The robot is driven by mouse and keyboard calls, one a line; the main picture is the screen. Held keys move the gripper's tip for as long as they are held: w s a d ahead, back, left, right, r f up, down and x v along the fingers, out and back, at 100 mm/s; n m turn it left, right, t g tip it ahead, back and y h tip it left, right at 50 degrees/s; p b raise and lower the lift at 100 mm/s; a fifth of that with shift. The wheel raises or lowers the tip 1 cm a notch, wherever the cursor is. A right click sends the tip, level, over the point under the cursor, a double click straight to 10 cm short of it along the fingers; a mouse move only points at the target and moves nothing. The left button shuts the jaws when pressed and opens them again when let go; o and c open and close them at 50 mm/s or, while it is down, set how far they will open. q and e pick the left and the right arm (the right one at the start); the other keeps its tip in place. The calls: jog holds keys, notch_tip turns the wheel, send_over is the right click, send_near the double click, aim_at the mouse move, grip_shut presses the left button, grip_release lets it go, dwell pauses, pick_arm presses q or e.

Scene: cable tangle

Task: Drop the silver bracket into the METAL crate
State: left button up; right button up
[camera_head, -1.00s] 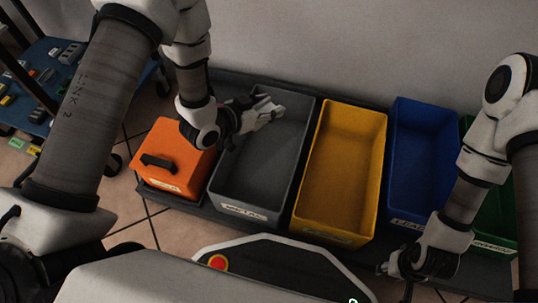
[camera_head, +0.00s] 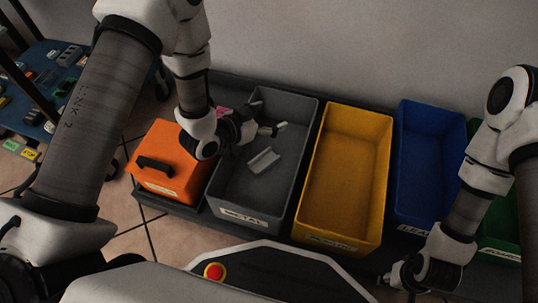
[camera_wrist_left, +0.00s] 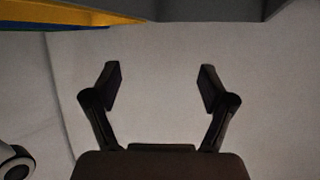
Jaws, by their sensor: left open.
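The silver bracket (camera_head: 263,160) shows inside the grey METAL crate (camera_head: 243,214), below and apart from my left gripper; I cannot tell whether it rests on the crate floor. My left gripper (camera_head: 280,128) is open and empty above the crate. In the left wrist view my left gripper (camera_wrist_left: 160,80) shows its two fingers spread with nothing between them. My right gripper (camera_head: 390,281) is at the lower right, in front of the blue crate, and its jaws are too small to judge.
An orange box with a black handle (camera_head: 170,182) stands left of the METAL crate. Yellow (camera_head: 318,236), blue (camera_head: 402,213) and green (camera_head: 508,240) crates stand to its right. A blue-topped cart (camera_head: 42,135) with small parts is at the far left. A wall is behind.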

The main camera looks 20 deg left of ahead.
pick_arm(q)
jog(key=v, duration=0.7)
